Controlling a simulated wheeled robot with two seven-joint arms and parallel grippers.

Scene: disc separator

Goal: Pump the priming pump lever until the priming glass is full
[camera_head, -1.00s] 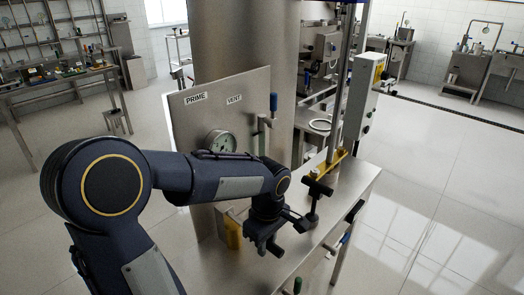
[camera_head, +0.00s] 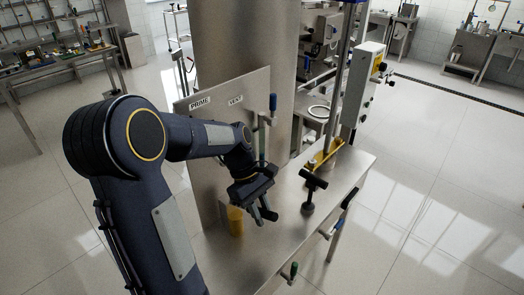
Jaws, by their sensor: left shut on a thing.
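My left gripper (camera_head: 264,211) is above the steel bench (camera_head: 262,257), in front of the steel panel (camera_head: 232,112) with PRIME and VENT labels. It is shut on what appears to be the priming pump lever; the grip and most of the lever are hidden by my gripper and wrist. A yellow-amber cylinder (camera_head: 235,222) stands just left of and below the gripper. It may be the priming glass, but I cannot tell its level. My arm covers the panel's gauge. My right gripper is out of view.
A black T-handle (camera_head: 313,180) stands on the bench right of my gripper. A blue-handled valve (camera_head: 273,104) is on the panel's right edge. Green (camera_head: 293,269) and blue (camera_head: 346,197) handles stick out at the bench's front edge. The floor to the right is clear.

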